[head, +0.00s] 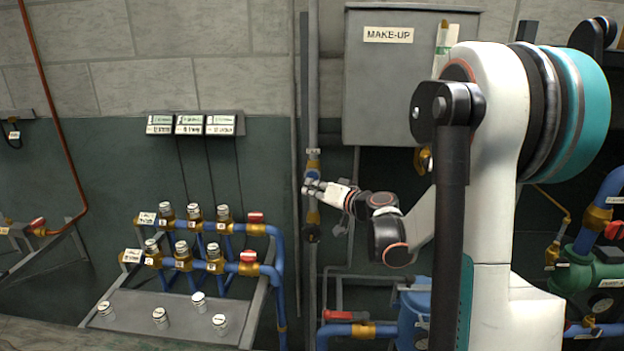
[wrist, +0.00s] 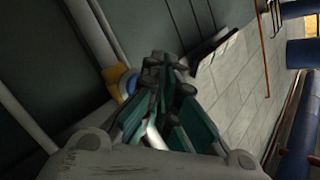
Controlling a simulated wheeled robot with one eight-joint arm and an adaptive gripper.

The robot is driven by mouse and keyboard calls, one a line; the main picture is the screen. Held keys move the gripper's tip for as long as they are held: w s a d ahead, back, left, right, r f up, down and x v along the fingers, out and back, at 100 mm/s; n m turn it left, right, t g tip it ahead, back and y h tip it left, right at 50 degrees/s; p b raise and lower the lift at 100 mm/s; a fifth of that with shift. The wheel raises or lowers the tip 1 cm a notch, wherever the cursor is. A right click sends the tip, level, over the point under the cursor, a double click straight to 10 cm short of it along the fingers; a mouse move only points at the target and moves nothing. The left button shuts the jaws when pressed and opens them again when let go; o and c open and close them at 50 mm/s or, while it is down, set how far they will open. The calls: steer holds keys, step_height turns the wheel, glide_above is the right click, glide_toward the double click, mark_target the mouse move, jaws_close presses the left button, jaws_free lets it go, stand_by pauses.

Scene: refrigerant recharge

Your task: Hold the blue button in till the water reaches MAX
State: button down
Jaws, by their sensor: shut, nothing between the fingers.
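The blue button (head: 312,174) is a small blue part on a brass fitting (head: 313,157) on the vertical grey pipe. It also shows in the wrist view as a blue round part (wrist: 130,83), partly hidden by my fingers. My gripper (head: 308,187) is shut and empty, its fingertips in front of the pipe at the blue button. I cannot tell whether they touch or press it. In the wrist view my gripper (wrist: 165,68) has its dark fingertips together beside the button. The grey MAKE-UP tank (head: 395,85) hangs above right. No water level or MAX mark is readable.
A rack of blue pipes with brass valves (head: 213,250) and red handles stands at the left. Loose white-capped fittings (head: 160,317) stand on its tray. A blue vessel (head: 414,310) is below my arm. My arm hides part of the tank's right side.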

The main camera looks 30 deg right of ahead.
steer(key=shift+w, duration=0.1)
steer(key=shift+w+d, duration=0.2)
steer(key=shift+w, duration=0.05)
steer(key=shift+w+d, duration=0.35)
steer(key=shift+w, duration=0.1)
stand_by(7.2)
